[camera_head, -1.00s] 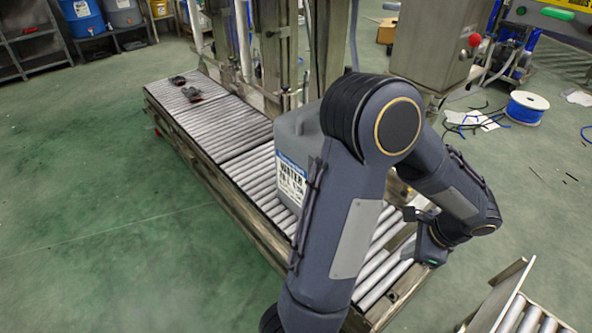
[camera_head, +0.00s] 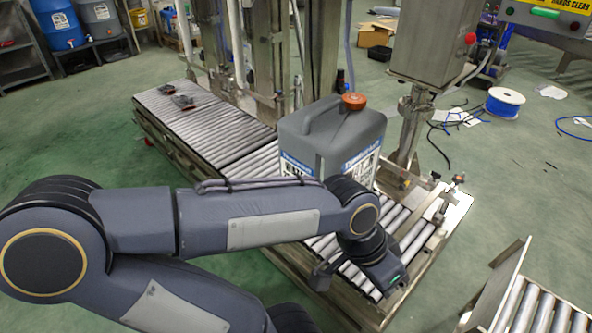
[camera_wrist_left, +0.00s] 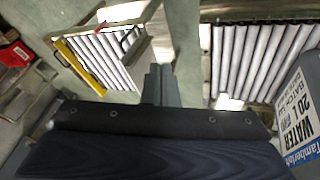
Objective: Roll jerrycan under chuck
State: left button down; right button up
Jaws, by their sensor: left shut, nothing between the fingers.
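The grey jerrycan (camera_head: 335,138) with an orange cap (camera_head: 354,101) and a white-and-blue WATER label stands upright on the roller conveyor (camera_head: 205,130). Its labelled side also shows at the right edge of the left wrist view (camera_wrist_left: 302,115). My left arm crosses in front of its lower part. My left gripper (camera_head: 388,278) is over the near end of the rollers, in front of the can and apart from it. In the left wrist view its fingers (camera_wrist_left: 160,84) are shut and empty. I cannot make out the chuck clearly. My right gripper is not in view.
Steel machine posts (camera_head: 322,45) stand behind the conveyor, with a control box (camera_head: 432,40) above right. Two small dark parts (camera_head: 182,101) lie at the far left rollers. A separate roller table (camera_head: 525,310) is at lower right, with a floor gap between. A cable spool (camera_head: 505,102) lies on the floor.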

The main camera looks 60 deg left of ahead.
aim_at(323, 139)
jog(key=j, duration=0.5)
jog(key=k+j+z, duration=0.15)
jog(key=j, duration=0.8)
jog(key=k+j+z, duration=0.1)
jog(key=j, duration=0.4)
jog(key=k+j, duration=0.1)
jog(key=j, duration=0.35)
jog(key=k+j+z, duration=0.15)
jog(key=j, duration=0.3)
jog(key=k+j, duration=0.1)
jog(key=j, duration=0.4)
